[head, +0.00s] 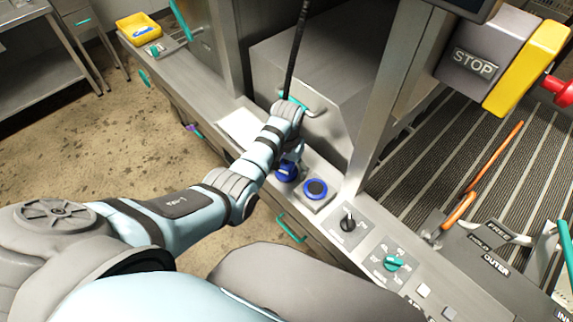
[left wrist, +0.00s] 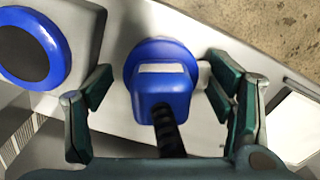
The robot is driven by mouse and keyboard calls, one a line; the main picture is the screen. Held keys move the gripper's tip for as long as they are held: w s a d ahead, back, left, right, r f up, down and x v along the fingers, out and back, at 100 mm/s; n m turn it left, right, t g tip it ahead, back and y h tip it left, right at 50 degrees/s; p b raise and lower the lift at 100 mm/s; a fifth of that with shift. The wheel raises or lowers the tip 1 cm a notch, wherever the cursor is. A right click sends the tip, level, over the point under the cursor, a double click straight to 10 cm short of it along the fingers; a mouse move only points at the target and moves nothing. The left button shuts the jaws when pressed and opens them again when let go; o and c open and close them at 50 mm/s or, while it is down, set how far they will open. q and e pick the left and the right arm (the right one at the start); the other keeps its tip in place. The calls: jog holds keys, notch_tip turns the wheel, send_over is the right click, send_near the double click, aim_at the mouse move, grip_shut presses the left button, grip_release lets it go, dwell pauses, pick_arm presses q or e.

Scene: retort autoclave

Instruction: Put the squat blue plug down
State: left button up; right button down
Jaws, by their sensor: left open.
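The squat blue plug (left wrist: 163,85) stands on the grey metal ledge in the left wrist view, with a pale label on its body and a black ribbed cable running from it toward my wrist. It also shows in the head view (head: 286,172), partly hidden by my gripper and arm. My left gripper (left wrist: 160,88) is open, with one green-padded finger on each side of the plug and gaps between pads and plug. A blue round socket with a dark centre (head: 315,188) is beside the plug. My right gripper is not in view.
A black knob (head: 348,223) and a teal knob (head: 393,263) stand on the ledge to the right. A white sheet (head: 240,127) lies left of the plug. A yellow tray (head: 138,28) is at the far left end. A black cable (head: 295,50) rises behind my gripper.

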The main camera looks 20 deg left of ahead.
aim_at(286, 163)
pick_arm(q)
notch_tip(286, 163, up, 12)
jog(key=shift+r+p, duration=0.15)
jog(key=shift+p, duration=1.1)
